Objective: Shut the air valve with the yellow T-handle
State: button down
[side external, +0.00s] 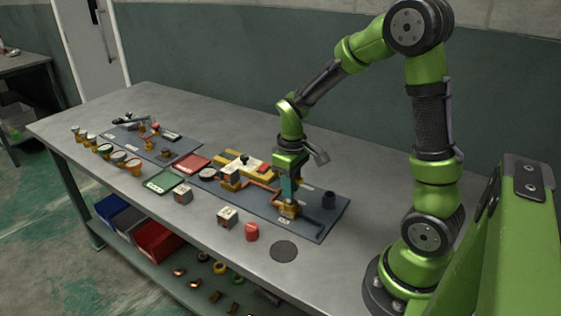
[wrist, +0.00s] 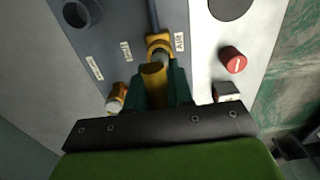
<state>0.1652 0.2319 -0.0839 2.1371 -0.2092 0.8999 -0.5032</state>
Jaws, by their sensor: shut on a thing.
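The air valve (wrist: 160,46) is a brass-yellow fitting beside a white AIR label (wrist: 179,42) on the grey panel. Its yellow T-handle (wrist: 153,74) shows end-on between the fingers in the wrist view. My gripper (wrist: 154,88) is shut on the handle, with one dark green finger on each side. In the side view my gripper (side external: 289,195) points down onto the brass valve (side external: 288,211) near the front edge of the right panel. The fingers hide part of the handle, and its turn angle is hard to read.
A second brass fitting (wrist: 116,98) sits close to the left finger. A black cup (side external: 329,200) stands at the panel's right. A red knob (side external: 252,231), a white-topped block (side external: 228,217) and a dark disc (side external: 284,251) are on the bare table in front.

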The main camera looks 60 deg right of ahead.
jog(key=shift+f, duration=0.25)
jog(key=shift+m, duration=1.6)
jog(key=shift+m, duration=1.6)
jog(key=shift+m, duration=1.6)
